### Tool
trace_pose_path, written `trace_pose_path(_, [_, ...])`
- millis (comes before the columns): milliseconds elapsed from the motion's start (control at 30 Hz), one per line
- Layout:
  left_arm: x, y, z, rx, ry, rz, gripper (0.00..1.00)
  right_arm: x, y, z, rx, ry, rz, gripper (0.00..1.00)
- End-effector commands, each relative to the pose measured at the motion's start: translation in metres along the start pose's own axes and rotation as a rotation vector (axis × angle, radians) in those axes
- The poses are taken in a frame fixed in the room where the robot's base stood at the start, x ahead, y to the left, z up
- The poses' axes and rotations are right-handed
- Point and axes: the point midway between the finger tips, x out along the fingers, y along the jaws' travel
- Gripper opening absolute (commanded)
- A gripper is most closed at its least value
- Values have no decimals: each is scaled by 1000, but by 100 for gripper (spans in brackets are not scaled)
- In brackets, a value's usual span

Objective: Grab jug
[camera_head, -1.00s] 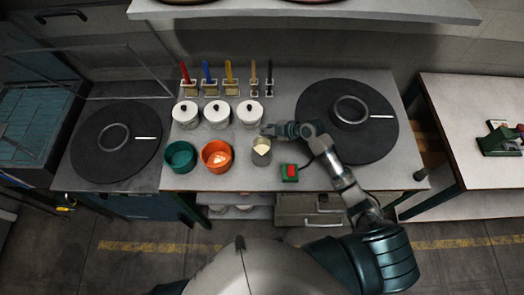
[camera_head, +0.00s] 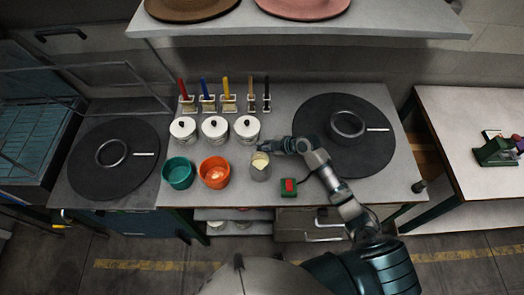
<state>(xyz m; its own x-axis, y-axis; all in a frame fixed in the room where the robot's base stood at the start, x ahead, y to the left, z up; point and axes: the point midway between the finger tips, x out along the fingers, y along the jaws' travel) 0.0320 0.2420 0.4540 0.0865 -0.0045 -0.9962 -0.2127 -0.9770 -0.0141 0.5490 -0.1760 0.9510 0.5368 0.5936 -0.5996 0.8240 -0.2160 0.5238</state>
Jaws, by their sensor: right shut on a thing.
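The jug (camera_head: 260,168) is a small grey metal vessel with pale cream contents, standing upright on the grey table. It is right of the orange bowl and in front of the lidded white pots. My right gripper (camera_head: 267,147) reaches in from the right and is shut at the jug's upper back rim. The fingertips are small and partly hidden, so the exact grip is hard to see. My left gripper is out of view.
A green bowl (camera_head: 178,173) and an orange bowl (camera_head: 214,172) stand left of the jug. White pots (camera_head: 215,130) and brush holders are behind. A red button box (camera_head: 289,186) is close at front right. Black round plates (camera_head: 343,160) flank the table.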

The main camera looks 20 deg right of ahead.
Motion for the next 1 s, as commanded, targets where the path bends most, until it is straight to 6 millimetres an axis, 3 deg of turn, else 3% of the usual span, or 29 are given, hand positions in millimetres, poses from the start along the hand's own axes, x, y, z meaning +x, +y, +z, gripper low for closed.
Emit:
trace_pose_path(467, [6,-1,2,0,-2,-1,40,-20,19,-21,-5,2,4,0])
trace_pose_path(1000, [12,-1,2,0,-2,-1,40,-29,-36,-70,-3,4,2,0])
